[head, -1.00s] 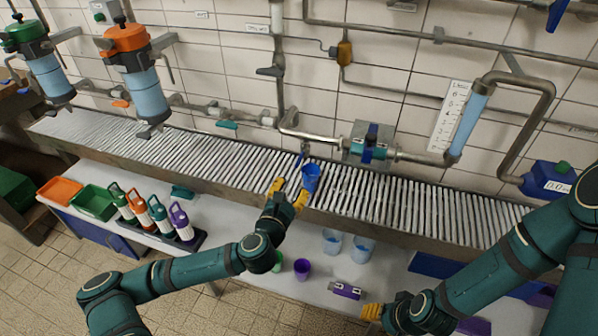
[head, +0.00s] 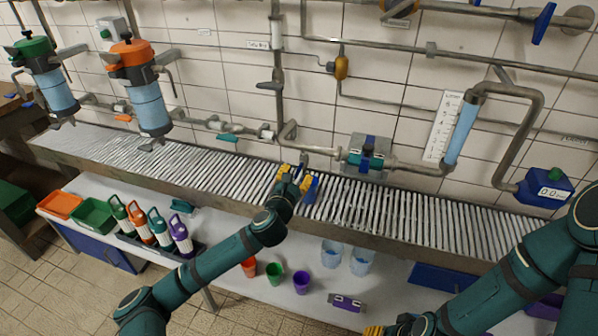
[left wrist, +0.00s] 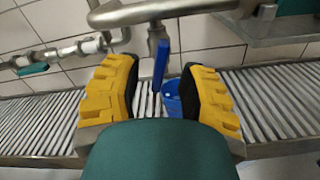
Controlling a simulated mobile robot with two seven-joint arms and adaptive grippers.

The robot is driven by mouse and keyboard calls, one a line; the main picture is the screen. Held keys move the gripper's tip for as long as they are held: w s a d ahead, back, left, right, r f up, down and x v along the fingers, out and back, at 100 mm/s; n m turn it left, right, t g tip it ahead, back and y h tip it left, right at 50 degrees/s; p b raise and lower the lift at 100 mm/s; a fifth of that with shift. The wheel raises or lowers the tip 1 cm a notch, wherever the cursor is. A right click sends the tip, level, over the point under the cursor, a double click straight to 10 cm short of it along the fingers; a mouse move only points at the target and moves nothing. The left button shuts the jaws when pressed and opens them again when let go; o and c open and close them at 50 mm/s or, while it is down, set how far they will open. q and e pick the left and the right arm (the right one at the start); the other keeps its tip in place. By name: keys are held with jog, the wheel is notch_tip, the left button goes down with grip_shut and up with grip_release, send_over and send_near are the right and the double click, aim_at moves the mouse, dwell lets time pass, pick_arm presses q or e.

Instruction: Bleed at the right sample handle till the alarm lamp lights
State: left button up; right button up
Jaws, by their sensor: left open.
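A blue lever handle (left wrist: 160,64) hangs from a pipe outlet in the left wrist view, between my open left fingers and apart from both. A blue cup (left wrist: 172,98) is just beyond it, by the right finger; in the head view the cup (head: 312,187) is partly hidden by my left gripper (head: 295,180). The left gripper is above the slatted shelf, open and holding nothing. An amber lamp-like fitting (head: 341,66) on the wall shows no clear glow. My right gripper (head: 374,331) is mostly cut off at the bottom edge, its opening unclear.
The slatted metal shelf (head: 400,212) runs below the wall pipes. A teal-blue pump unit (head: 366,156) sits right of the outlet. A blue meter box (head: 545,188) is at far right. Cups, bottles and trays occupy the lower white counter (head: 225,265).

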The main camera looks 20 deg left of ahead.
pick_arm(q)
jog(key=shift+w, duration=1.45)
grip_shut()
